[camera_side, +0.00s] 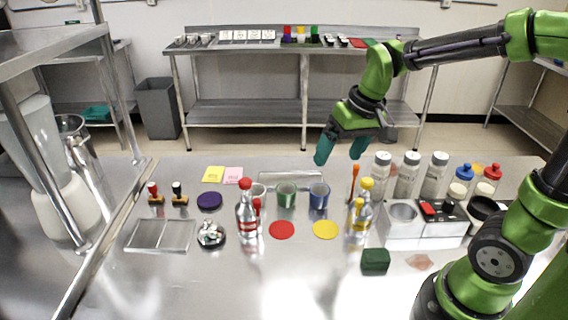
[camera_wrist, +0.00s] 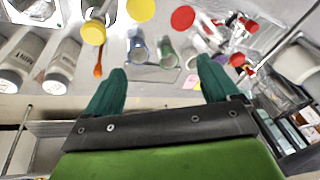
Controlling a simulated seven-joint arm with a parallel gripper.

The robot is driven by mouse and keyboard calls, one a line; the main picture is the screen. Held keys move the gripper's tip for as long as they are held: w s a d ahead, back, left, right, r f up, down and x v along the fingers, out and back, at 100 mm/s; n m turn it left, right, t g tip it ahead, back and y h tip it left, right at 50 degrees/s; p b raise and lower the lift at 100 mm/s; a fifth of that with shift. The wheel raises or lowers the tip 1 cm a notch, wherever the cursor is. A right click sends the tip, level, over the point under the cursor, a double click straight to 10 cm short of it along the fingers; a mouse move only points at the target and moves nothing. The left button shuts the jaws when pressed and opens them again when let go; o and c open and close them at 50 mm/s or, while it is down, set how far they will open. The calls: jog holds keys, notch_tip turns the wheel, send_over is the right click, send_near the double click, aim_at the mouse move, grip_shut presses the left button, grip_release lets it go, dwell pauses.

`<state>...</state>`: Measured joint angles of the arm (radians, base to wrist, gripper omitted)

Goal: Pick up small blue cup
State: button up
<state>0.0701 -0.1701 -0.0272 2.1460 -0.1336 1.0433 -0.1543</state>
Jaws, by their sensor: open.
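The small blue cup (camera_side: 319,196) stands upright on the steel table, right of a green cup (camera_side: 287,195) and behind a yellow disc. In the wrist view the blue cup (camera_wrist: 138,48) is near the top, next to the green cup (camera_wrist: 164,52), beyond my fingertips. My gripper (camera_side: 340,158) is open and empty, in the air above the back part of the table, above and a little right of the blue cup. Its two teal fingers (camera_wrist: 160,70) are spread wide in the wrist view.
A clear glass (camera_side: 258,192) stands left of the green cup. Red-capped (camera_side: 246,213) and yellow-capped (camera_side: 361,212) bottles stand near the cups. White shakers (camera_side: 405,175) are to the right. Red (camera_side: 282,230) and yellow (camera_side: 325,230) discs lie in front. A flat clear tray (camera_side: 290,178) lies behind the cups.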

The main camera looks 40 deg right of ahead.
aim_at(320, 193)
jog(key=w+d+f+n+g+h, duration=0.1)
jog(key=w+d+f+n+g, duration=0.25)
jog(key=w+d, duration=0.4)
jog(key=shift+n, duration=0.35)
jog(key=f, duration=0.5)
jog(key=w+a+f, duration=0.1)
jog(key=f, duration=1)
jog(key=shift+w+a+f, duration=0.15)
jog(key=shift+a+f, duration=0.1)
jog(key=shift+f, duration=0.1)
jog(key=c, duration=1.1)
